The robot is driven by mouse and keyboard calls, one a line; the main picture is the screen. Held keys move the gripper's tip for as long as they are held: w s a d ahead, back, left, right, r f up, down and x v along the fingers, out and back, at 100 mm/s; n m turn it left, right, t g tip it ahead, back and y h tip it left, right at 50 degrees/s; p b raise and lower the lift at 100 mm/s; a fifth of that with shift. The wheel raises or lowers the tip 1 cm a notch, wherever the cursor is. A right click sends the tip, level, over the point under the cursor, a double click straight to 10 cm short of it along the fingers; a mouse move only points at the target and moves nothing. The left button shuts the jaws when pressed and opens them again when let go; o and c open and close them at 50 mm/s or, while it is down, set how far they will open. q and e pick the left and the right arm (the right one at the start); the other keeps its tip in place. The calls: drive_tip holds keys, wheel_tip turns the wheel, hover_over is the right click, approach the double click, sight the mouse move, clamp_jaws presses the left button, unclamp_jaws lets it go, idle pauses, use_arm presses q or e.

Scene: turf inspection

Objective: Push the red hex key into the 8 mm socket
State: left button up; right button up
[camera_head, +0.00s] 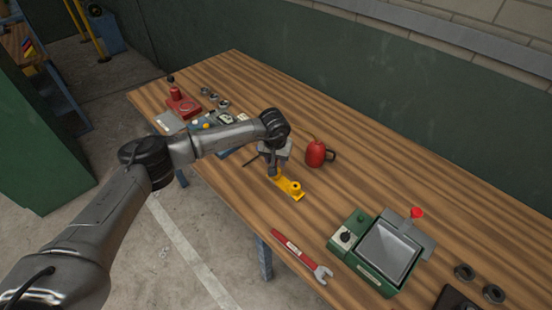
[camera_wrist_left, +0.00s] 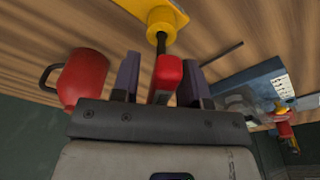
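The yellow socket block (camera_head: 289,187) lies on the bench near its front edge, under my left gripper. In the left wrist view, a raised round boss (camera_wrist_left: 163,18) of this block shows at the top. The red hex key (camera_wrist_left: 168,73) has its red grip between the two dark fingers of my left gripper (camera_wrist_left: 160,72). A gap shows between the left finger and the grip, and the right finger is close beside it. The key's dark shaft meets the boss; its depth inside is hidden. Size marks are not readable. My right gripper is out of view.
A red mug (camera_head: 316,153) stands beside the block; it also shows in the left wrist view (camera_wrist_left: 82,78). A red wrench (camera_head: 303,257) and a green machine (camera_head: 382,252) are to the right. A blue tray (camera_wrist_left: 258,78) is near the fingers. Bench between mug and machine is clear.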

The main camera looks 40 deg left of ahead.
use_arm(q)
drive_tip(key=shift+o, duration=0.5)
wheel_tip(320, 180, up, 14)
drive_tip(key=s+p, duration=0.1)
drive_tip(key=shift+s+d+f, duration=0.15)
drive_tip(key=shift+s+d, duration=0.1)
drive_tip(key=shift+d, duration=0.1)
